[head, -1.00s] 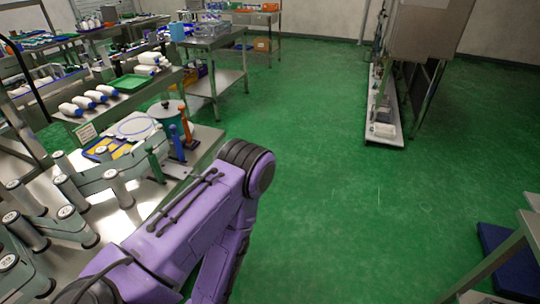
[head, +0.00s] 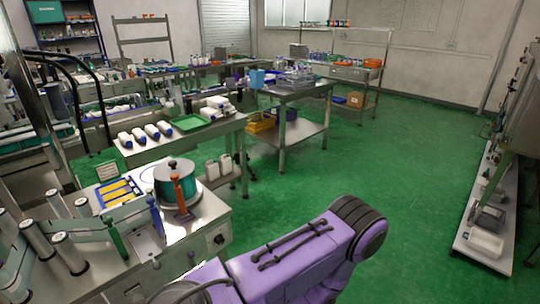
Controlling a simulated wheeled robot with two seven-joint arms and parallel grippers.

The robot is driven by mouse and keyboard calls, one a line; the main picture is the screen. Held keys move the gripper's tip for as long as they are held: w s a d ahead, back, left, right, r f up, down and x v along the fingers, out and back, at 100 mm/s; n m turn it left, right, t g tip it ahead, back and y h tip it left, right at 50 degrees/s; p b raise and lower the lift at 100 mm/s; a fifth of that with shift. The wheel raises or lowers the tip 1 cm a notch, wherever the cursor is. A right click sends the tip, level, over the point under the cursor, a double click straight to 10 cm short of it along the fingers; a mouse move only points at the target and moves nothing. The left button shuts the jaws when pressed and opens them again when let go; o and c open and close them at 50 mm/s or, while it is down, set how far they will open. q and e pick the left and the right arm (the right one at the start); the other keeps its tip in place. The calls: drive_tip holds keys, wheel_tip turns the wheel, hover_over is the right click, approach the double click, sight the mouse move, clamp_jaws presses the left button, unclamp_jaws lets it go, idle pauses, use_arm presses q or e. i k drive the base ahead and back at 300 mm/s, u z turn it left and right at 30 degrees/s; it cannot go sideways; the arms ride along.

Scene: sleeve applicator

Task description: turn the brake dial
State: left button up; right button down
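A small dark dial (head: 219,240) on a pale plate shows on the side face of the steel applicator machine (head: 205,208), left of centre. It looks like the brake dial, but its markings are too small to read. A teal reel (head: 165,190) with a grey lid sits on top of the machine, with an orange-handled part in front of it. Neither of my grippers is in view. A purple link of my own arm crosses the bottom middle, right of and below the dial.
Grey rollers (head: 68,252) stand at the lower left. A table with white bottles and a green tray (head: 190,123) is behind the machine. A steel table (head: 284,92) stands further back. Green floor (head: 410,170) is open to the right, up to a low white shelf (head: 483,240).

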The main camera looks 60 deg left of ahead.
sight(218, 238)
drive_tip(key=i, duration=1.4)
drive_tip(key=u, duration=2.45)
